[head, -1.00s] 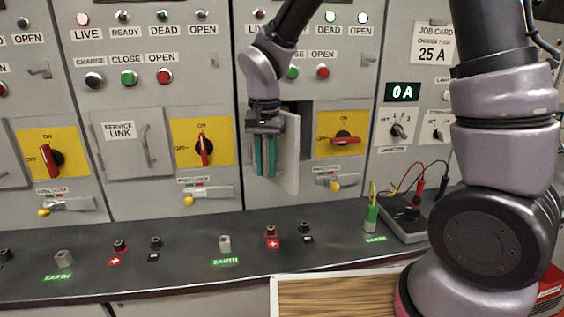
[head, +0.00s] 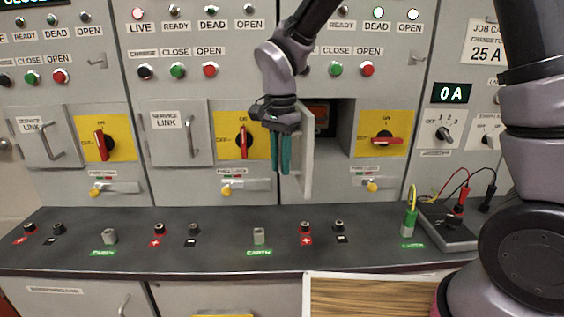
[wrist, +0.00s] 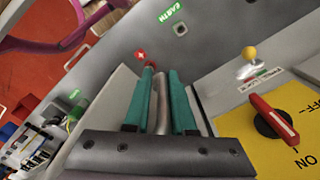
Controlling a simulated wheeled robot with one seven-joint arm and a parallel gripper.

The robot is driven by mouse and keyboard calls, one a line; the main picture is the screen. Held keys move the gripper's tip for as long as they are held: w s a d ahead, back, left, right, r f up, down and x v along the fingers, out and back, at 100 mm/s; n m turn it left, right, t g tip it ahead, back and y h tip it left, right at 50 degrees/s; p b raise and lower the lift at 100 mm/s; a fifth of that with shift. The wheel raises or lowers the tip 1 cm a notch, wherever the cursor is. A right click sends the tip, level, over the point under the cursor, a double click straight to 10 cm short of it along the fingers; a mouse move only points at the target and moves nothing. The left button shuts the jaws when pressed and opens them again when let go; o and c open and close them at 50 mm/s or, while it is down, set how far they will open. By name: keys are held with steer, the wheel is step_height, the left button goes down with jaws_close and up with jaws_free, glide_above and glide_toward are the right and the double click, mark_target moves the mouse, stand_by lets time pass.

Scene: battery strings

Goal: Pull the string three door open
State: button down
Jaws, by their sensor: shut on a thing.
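The string three door (head: 307,152) is a light grey panel standing swung out from its cabinet, with a dark opening (head: 330,124) showing behind it. My gripper (head: 281,165) has teal fingers and is at the door's outer side. In the wrist view the gripper (wrist: 157,105) has its fingers on either side of a grey metal door handle (wrist: 161,112) and is shut on it. In the head view the handle is hidden by the fingers.
A yellow switch plate (head: 362,148) with a red knob is right of the opening. The dark bench (head: 200,249) below carries terminals and an earth post (head: 258,236). A meter with leads (head: 447,228) stands at right. Neighbouring service link doors (head: 170,120) are closed.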

steer(key=shift+w+r, duration=0.15)
steer(key=shift+w, duration=0.25)
steer(key=c, duration=0.9)
jaws_free()
steer(key=shift+s, duration=0.2)
step_height(320, 180, up, 10)
steer(key=shift+r, duration=0.25)
